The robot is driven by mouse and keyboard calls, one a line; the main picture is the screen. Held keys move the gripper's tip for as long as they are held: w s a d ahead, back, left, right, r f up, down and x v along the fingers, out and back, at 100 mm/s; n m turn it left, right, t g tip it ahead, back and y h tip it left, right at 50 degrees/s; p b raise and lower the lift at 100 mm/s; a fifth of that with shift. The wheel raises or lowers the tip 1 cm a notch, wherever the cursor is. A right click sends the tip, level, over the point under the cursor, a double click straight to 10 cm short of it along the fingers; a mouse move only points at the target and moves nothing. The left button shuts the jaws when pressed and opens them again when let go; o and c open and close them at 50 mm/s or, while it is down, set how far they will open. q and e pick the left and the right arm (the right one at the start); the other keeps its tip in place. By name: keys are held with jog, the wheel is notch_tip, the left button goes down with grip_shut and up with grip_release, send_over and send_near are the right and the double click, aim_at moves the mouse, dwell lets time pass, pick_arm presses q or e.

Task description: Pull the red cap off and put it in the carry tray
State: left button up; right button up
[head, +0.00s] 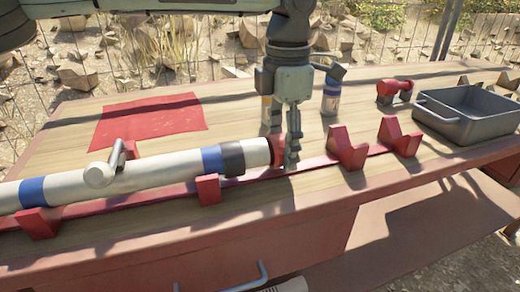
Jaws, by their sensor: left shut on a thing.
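A white tube with blue bands and a dark grey collar (130,178) lies along the red rack on the table. The red cap (276,153) is at the tube's right end, partly hidden by my left gripper (288,156). My left gripper points down from above and is shut on the red cap. I cannot tell whether a gap separates cap and tube. The carry tray (472,139) is a dark grey open box with a handle at the table's right side. My right gripper is not in view.
Red rack cradles (346,148) stand between the cap and the tray. A red mat (150,120) lies at the back left.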

pick_arm(q)
jog(key=shift+w+d, duration=0.1)
jog(key=shift+d, duration=0.25)
jog(key=shift+r, duration=0.1)
jog(key=shift+r+p, duration=2.25)
jog(key=shift+r, duration=1.4)
